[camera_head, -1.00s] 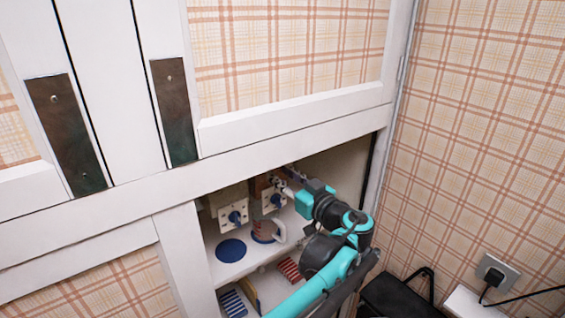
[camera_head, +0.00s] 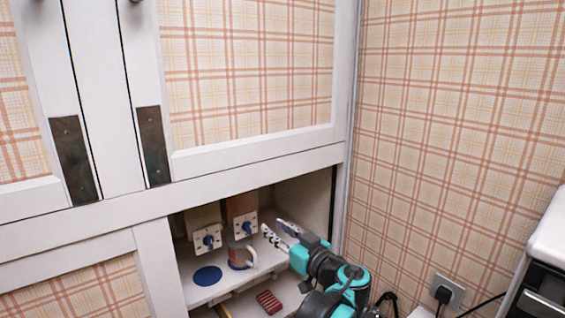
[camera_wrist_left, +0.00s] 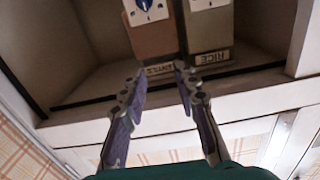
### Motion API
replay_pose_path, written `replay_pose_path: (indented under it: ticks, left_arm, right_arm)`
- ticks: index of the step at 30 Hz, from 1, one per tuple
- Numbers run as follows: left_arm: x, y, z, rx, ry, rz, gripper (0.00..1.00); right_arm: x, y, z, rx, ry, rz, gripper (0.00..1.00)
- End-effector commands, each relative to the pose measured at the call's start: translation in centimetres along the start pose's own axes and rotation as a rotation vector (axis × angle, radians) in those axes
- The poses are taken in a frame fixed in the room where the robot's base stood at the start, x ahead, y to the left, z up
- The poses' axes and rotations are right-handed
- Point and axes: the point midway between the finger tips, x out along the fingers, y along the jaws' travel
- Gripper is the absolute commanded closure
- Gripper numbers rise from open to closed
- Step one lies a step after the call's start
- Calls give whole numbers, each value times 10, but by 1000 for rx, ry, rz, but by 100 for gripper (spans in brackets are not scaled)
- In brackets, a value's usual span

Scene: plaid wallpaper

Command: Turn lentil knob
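The lentil dispenser (camera_head: 242,205) is a brown box on the cabinet shelf with a white front plate and a blue knob (camera_head: 246,227). In the left wrist view the box (camera_wrist_left: 153,38) appears upside down, its label partly covered by a finger, and its knob (camera_wrist_left: 144,5) is cut by the top edge. My left gripper (camera_head: 278,231) is open and empty, just right of the knob and apart from it in the head view. In the left wrist view its fingers (camera_wrist_left: 159,72) stand apart below the label. My right gripper is out of view.
A greyish dispenser labelled RICE (camera_wrist_left: 209,30), with its own blue knob (camera_head: 208,240), stands beside the lentil one. A mug (camera_head: 239,257) stands below them, near a blue disc (camera_head: 207,276). The cabinet's side wall is close on the right.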

Motion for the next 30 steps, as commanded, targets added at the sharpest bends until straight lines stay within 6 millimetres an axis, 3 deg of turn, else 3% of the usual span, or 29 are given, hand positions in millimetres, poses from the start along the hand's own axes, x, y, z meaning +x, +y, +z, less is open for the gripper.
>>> replay_pose_path:
  ticks: [11, 19, 24, 27, 30]
  left_arm:
    - [22, -70, 36, 135, -202, -22, 70]
    - [20, -159, 92, 273, -471, 23, 70]
    - [-14, -236, 155, 347, -707, 150, 70]
    - [-46, -269, 194, 358, -815, 272, 70]
    - [-78, -288, 225, 345, -873, 392, 70]
  right_arm:
    - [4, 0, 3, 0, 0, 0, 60]
    - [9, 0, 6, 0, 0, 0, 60]
    - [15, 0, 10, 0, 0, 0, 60]
    - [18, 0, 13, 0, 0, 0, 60]
    - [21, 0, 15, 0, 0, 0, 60]
